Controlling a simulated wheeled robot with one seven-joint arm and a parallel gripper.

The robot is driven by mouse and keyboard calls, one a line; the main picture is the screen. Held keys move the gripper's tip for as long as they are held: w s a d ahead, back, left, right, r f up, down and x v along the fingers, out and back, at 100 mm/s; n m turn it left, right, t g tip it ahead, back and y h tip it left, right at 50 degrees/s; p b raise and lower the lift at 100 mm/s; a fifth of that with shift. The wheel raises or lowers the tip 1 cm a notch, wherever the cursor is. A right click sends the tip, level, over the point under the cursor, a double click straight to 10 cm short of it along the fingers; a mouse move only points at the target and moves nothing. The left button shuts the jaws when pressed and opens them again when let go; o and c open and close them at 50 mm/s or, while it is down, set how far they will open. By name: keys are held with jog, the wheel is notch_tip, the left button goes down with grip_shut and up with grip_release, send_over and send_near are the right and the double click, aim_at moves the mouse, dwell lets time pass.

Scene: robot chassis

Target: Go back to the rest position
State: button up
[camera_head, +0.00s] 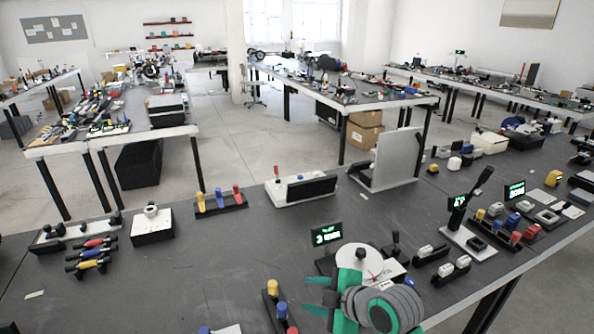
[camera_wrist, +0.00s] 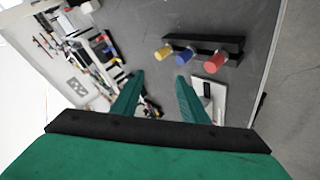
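My gripper (camera_head: 318,296) is at the bottom centre of the head view, above the front part of the dark table (camera_head: 190,270). Its two green fingers point left and stand apart. In the wrist view my gripper (camera_wrist: 158,88) shows both green fingers spread with nothing between them. No object is held.
A rack with yellow, blue and red knobs (camera_head: 275,305) stands just left of my gripper; a similar rack (camera_wrist: 205,48) shows in the wrist view. A green-lit display (camera_head: 327,234) and a black joystick (camera_head: 395,246) stand close behind. The table's left middle is fairly clear.

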jog(key=w+a+m+t+y, duration=0.2)
jog(key=a+m+t, duration=0.4)
jog(key=a, duration=0.4)
jog(key=s+a+f+m+t+h, duration=0.1)
jog(key=s+f+m+t+h, duration=0.3)
jog(key=s+f+m, duration=0.55)
jog(key=s+d+f+m+g+h, duration=0.1)
jog(key=s+f+m+h, duration=0.2)
jog(key=s, duration=0.5)
jog(key=s+d+f+m+g+h, duration=0.2)
jog(key=s+f, duration=0.2)
jog(key=s, duration=0.4)
jog(key=s+d+r+n, duration=0.1)
jog(key=s+d, duration=0.1)
jog(key=s, duration=0.6)
jog(key=s+d+r+n, duration=0.1)
jog(key=s+d, duration=0.1)
jog(key=s, duration=0.5)
jog(key=shift+s+r, duration=0.3)
jog(key=shift+s, duration=0.05)
jog(key=shift+c, duration=1.1)
